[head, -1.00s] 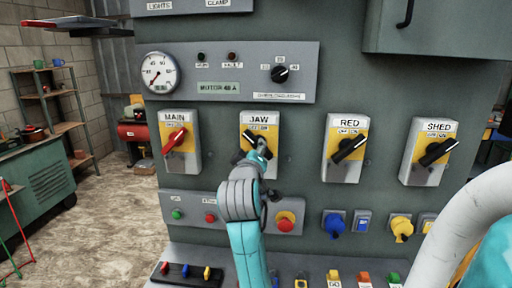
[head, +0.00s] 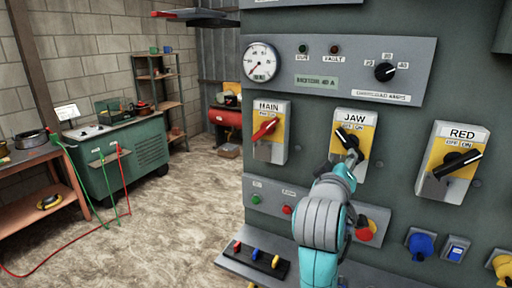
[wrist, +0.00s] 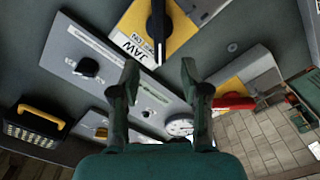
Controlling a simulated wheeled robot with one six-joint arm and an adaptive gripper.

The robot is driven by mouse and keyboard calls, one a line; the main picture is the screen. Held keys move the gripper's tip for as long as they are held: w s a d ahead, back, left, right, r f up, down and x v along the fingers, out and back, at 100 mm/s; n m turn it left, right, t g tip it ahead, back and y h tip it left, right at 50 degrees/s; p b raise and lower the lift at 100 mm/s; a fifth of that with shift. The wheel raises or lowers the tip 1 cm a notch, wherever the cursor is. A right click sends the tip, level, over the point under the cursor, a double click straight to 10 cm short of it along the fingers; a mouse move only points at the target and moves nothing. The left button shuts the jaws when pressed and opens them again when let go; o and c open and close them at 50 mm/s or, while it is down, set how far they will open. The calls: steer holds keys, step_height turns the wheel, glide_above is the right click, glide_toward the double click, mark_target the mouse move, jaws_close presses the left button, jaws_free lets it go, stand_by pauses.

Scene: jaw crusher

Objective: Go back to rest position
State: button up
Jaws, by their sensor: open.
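My gripper (head: 350,158) is in front of the lower part of the JAW switch (head: 342,176) and partly covers it in the head view. The wrist view shows its two fingers (wrist: 159,72) open, with nothing between them. The JAW switch has a yellow plate and a black handle (head: 347,139) that slants to the upper left. In the wrist view this handle (wrist: 157,20) lies beyond the fingertips and looks clear of them. The head view does not show the exact gap.
The MAIN switch (head: 271,150) with a red handle is left of JAW; the RED switch (head: 443,190) is right. Small buttons and a red knob (head: 365,230) sit below. Left are open floor (head: 170,225), a green cabinet (head: 120,165) and an orange bench (head: 40,195).

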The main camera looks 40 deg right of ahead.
steer(key=w+a+f+n+t+y, duration=0.2)
steer(key=a+f+n+t+y, duration=0.15)
steer(key=a+f, duration=0.55)
steer(key=w+a+f+n+t+y, duration=0.1)
steer(key=a+f+n+t+y, duration=0.3)
steer(key=f, duration=0.8)
steer(key=s+a+f+y, duration=0.5)
steer(key=s+a+f, duration=0.3)
steer(key=a+f, duration=0.35)
steer(key=s+a+f+m+y, duration=0.1)
steer(key=s+a, duration=0.3)
steer(key=s, duration=0.7)
steer(key=s+a+f+m+y, duration=0.2)
steer(key=s+a, duration=0.3)
steer(key=s, duration=0.5)
steer(key=shift+s+y, duration=0.35)
steer(key=shift+y, duration=0.2)
